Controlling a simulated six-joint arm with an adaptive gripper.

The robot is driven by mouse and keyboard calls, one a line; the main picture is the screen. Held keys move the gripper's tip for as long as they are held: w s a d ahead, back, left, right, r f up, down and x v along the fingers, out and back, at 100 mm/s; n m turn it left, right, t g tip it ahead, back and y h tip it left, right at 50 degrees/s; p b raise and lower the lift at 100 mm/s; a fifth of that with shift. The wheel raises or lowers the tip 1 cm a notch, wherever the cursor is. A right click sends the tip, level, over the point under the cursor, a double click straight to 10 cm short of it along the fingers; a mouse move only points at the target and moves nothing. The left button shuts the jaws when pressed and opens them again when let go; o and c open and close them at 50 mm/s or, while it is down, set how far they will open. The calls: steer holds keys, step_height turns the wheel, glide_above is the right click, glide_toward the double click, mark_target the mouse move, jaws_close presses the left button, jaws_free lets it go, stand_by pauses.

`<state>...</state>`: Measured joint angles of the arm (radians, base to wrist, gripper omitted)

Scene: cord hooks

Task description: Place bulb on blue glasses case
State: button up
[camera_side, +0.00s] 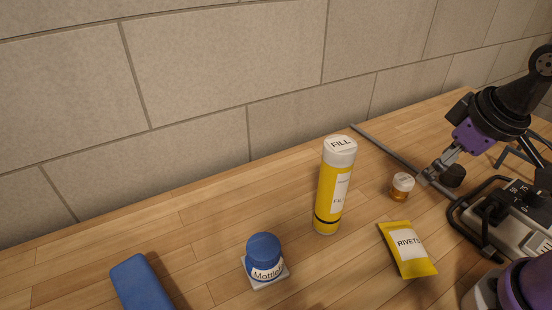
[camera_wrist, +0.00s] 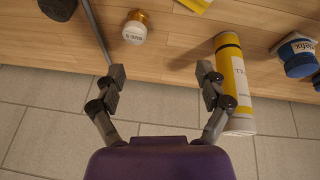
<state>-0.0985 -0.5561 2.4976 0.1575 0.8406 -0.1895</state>
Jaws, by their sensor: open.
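A small round piece (camera_side: 402,186) with a white lettered top and an amber-gold lower part stands on the table; it may be the bulb, but I cannot tell for sure. It also shows near the top of the wrist view (camera_wrist: 135,33). The blue glasses case (camera_side: 142,283) lies at the lower left of the side view, partly cut off by the frame edge; it does not show in the wrist view. My gripper (camera_side: 430,178) is right of the small piece in the side view. In the wrist view my gripper (camera_wrist: 160,72) is open and empty, fingers apart.
A tall yellow tube (camera_side: 331,190) stands mid-table. A blue lidded jar (camera_side: 264,252) sits on a white square. A yellow rivet packet (camera_side: 407,249) lies at the front. A dark round object (camera_side: 452,176) and a grey bar (camera_side: 385,150) are near my gripper. A wall runs behind.

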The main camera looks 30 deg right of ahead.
steer(key=shift+o, duration=0.6)
steer(key=r, duration=0.1)
steer(key=r+m+t, duration=0.1)
steer(key=r, duration=0.1)
steer(key=shift+s+a+r+m+y, duration=0.2)
steer(key=shift+s+a+m+y, duration=0.15)
steer(key=shift+a+m+y, duration=0.05)
steer(key=shift+w+d, duration=0.1)
steer(key=m+g, duration=0.4)
steer(key=m, duration=0.1)
glide_above(456, 169)
steer(key=s, duration=0.1)
steer(key=shift+h, duration=0.3)
steer(key=f, duration=0.4)
steer(key=a+f, duration=0.1)
steer(key=f, duration=0.1)
steer(key=shift+s+f, duration=0.15)
steer(key=shift+f, duration=0.2)
steer(key=f, duration=0.4)
steer(key=shift+w+d+n, duration=0.15)
steer(key=shift+w+n, duration=0.05)
steer(key=shift+n, duration=0.1)
steer(key=f, duration=0.3)
steer(key=w+f, duration=0.1)
steer(key=f, duration=0.1)
steer(key=shift+d+f, duration=0.35)
steer(key=c, duration=1.4)
